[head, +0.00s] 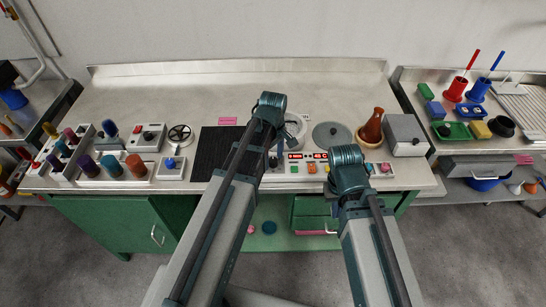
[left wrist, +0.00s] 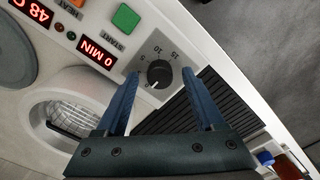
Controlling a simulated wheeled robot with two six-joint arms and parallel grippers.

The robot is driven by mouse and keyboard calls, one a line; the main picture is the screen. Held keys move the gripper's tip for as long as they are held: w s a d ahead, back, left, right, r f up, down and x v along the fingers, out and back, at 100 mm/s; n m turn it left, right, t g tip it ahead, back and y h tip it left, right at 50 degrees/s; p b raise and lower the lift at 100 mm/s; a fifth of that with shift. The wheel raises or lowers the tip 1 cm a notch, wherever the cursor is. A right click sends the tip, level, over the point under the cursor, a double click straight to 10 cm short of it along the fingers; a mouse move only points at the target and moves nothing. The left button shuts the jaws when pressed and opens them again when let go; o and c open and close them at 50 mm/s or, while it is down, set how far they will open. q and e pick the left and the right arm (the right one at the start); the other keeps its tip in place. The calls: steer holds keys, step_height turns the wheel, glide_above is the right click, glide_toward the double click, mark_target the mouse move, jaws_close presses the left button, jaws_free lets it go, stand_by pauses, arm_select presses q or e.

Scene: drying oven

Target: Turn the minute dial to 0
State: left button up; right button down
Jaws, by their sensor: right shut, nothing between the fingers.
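The minute dial (left wrist: 159,74) is a round black knob on a grey plate, seen in the left wrist view. The numbers 5, 10 and 15 show around it, and a white mark on the knob points to the lower left. The red minute display (left wrist: 96,53) beside it reads 0 MIN. My left gripper (left wrist: 166,76) is open, its blue fingers on either side of the dial, with gaps visible; I cannot tell their exact height. My right gripper (head: 368,168) is shut and empty over the panel's right part.
A green START button (left wrist: 125,18) and a 48 C display (left wrist: 30,12) are on the same panel. A black ribbed mat (head: 213,150) lies left of it. A brown flask (head: 371,128) and a grey box (head: 404,134) stand to the right.

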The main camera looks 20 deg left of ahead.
mark_target(273, 160)
arm_select(q)
steer(key=shift+r, duration=0.1)
step_height(273, 160, up, 14)
steer(key=p, duration=1.3)
steer(key=shift+p, duration=0.4)
steer(key=shift+f, duration=0.2)
steer(key=s+d+f+m+b, duration=0.2)
steer(key=s+d+m, duration=0.3)
steer(key=s+m, duration=0.2)
steer(key=s+d+f+m+y+b, duration=0.1)
steer(key=s+d+f+m+b, duration=0.2)
steer(key=s+d+m, duration=0.2)
steer(key=s+m, duration=0.2)
steer(key=m, duration=0.2)
steer(key=shift+s+d+f, duration=0.15)
steer(key=shift+s+d, duration=0.1)
